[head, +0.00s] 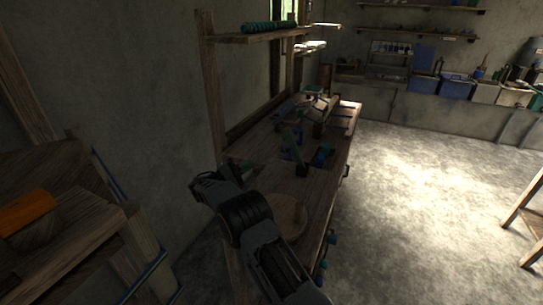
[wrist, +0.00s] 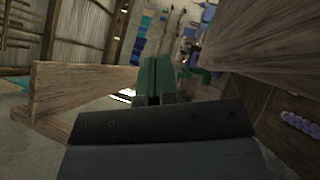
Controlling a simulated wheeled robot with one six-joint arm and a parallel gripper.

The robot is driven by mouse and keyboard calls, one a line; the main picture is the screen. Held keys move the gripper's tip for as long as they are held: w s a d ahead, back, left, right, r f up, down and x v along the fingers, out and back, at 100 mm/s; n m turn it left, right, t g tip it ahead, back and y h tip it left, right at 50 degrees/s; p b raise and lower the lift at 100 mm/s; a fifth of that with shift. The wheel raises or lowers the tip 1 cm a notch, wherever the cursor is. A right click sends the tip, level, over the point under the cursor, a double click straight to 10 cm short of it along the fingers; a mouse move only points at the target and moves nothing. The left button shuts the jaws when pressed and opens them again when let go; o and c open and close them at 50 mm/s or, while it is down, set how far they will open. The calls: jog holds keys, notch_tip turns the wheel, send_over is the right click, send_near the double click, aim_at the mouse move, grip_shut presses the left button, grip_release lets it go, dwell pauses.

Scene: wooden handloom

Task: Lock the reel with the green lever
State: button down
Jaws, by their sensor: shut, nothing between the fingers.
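My gripper (wrist: 154,80) shows in the wrist view as two dark green fingers, closed together with nothing between them. It points between a wooden beam on the left and a larger wooden beam on the upper right, and I see it touching neither. In the head view my arm reaches up from the bottom middle, and its fingers are hard to make out. I cannot pick out the green lever or the reel for certain in either view. A green upright piece (head: 290,138) stands on the workbench in the head view, but I cannot tell what it is.
The wooden workbench (head: 260,180) runs along the wall beyond my arm. Wooden framework with an orange piece (head: 27,212) stands at the left. Open floor (head: 420,200) lies at the right.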

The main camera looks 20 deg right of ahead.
send_near(296, 151)
jog(key=w+d, duration=0.1)
jog(key=w, duration=0.1)
jog(key=w+d, duration=0.1)
jog(key=w+d+r, duration=0.1)
jog(key=w, duration=0.1)
jog(key=shift+w+d+r+p, duration=0.1)
jog(key=shift+w+d+p, duration=0.2)
jog(key=shift+p, duration=0.1)
jog(key=shift+s+d+r, duration=0.45)
jog(key=shift+s+d, duration=0.05)
jog(key=shift+s, duration=0.25)
jog(key=shift+s+d+r, duration=0.25)
jog(key=shift+s+d, duration=0.25)
jog(key=shift+s, duration=0.05)
jog(key=shift+d, duration=0.1)
